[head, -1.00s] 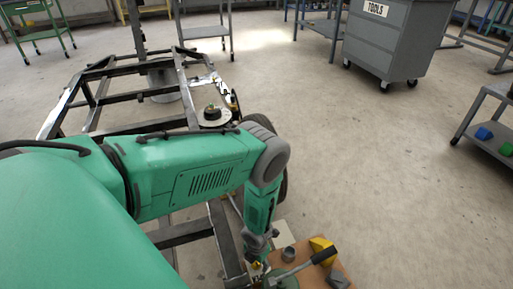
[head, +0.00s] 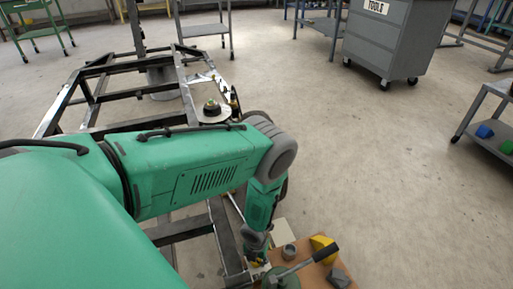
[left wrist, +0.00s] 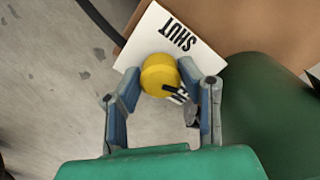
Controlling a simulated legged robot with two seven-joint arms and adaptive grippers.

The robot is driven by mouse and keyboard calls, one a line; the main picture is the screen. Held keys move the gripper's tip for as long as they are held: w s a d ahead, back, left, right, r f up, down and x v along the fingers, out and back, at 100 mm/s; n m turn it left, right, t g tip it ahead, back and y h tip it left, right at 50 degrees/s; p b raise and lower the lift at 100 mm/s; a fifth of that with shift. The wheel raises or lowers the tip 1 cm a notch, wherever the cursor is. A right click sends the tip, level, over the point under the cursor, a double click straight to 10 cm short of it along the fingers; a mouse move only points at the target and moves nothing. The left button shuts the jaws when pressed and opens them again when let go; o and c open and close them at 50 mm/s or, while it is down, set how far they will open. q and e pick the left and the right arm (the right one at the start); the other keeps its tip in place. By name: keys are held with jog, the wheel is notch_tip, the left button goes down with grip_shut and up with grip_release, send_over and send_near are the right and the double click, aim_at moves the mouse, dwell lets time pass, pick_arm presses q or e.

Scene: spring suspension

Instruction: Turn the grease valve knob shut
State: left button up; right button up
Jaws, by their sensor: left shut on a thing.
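The round yellow knob (left wrist: 160,75) shows in the left wrist view, with a black pointer mark on its near right side. A white plate (left wrist: 150,42) lies behind it, with the word SHUT printed on it. My left gripper (left wrist: 161,82) is shut on the knob, one finger on each side. More black marks on white show just below the pointer, partly hidden. In the head view my left gripper (head: 257,266) is at the bottom, by the bench corner, and the knob is too small to make out clearly. My right gripper is not in view.
A green body (left wrist: 285,110) stands close to the right of the gripper. The wooden bench (head: 303,272) carries a grey lever (head: 310,261), a yellow block (head: 321,246) and a small grey cup (head: 289,251). A dark metal frame (head: 97,72) stands to the left.

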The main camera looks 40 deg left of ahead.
pick_arm(q)
jog(key=n+b, duration=0.1)
jog(key=n, duration=0.2)
jog(key=shift+s+d+f+n, duration=0.1)
jog(key=shift+n, duration=0.3)
jog(key=n, duration=0.3)
jog(key=shift+n, duration=0.3)
jog(key=n, duration=0.4)
jog(key=shift+d, duration=0.1)
jog(key=shift+d+n, duration=0.1)
jog(key=shift+n, duration=1.6)
jog(key=o, duration=1.1)
